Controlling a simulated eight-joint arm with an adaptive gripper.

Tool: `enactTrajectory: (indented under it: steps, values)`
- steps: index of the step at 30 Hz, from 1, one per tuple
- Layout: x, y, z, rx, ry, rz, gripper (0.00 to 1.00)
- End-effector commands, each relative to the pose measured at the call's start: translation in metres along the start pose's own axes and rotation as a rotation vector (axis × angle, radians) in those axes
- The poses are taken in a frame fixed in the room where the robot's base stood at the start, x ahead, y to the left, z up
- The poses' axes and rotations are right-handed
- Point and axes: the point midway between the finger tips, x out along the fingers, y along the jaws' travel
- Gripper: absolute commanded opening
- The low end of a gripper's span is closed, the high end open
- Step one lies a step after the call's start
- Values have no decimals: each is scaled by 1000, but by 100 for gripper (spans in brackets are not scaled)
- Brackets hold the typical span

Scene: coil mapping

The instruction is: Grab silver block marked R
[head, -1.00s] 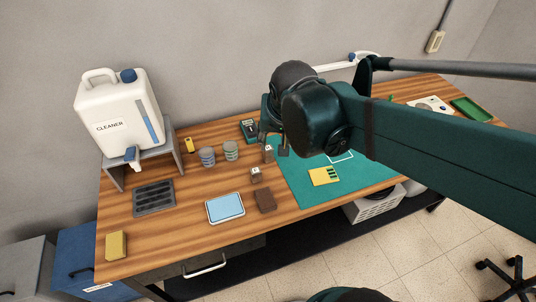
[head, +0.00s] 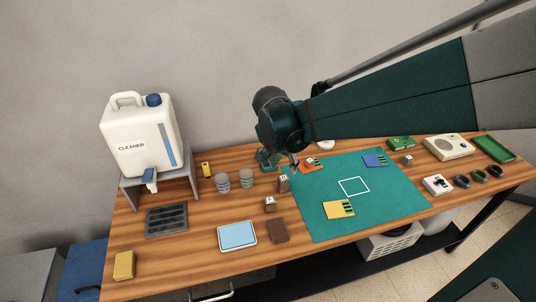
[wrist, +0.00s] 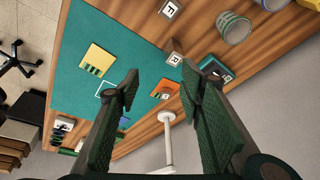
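Two small silver-brown blocks with pale lettered tops stand left of the green mat, a nearer block (head: 270,204) and a farther block (head: 283,184). A third small block (head: 408,160) stands right of the mat. In the wrist view, one lettered block (wrist: 171,9) is at the top and another (wrist: 174,59) is just above and between the fingers. The letters are too small to read surely, so I cannot tell which is R. My gripper (wrist: 158,94) is open and empty. In the head view it (head: 290,160) hangs above the table's back, behind the farther block.
The green mat (head: 320,215) holds yellow, blue and orange cards. Two striped cups (head: 246,179) stand left of the farther block. A teal device (wrist: 214,68) is close to the right finger in the wrist view. A brown block (head: 278,231) and blue tray (head: 237,236) lie in front.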

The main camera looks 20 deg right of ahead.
Motion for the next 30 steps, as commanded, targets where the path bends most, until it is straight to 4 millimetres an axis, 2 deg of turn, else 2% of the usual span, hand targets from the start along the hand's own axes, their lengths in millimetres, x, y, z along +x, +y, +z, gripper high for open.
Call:
enactTrajectory:
  steps: [21,30]
  values:
    - [99,-48,-6,377,52,179,38]
    - [124,-55,-4,467,76,219,38]
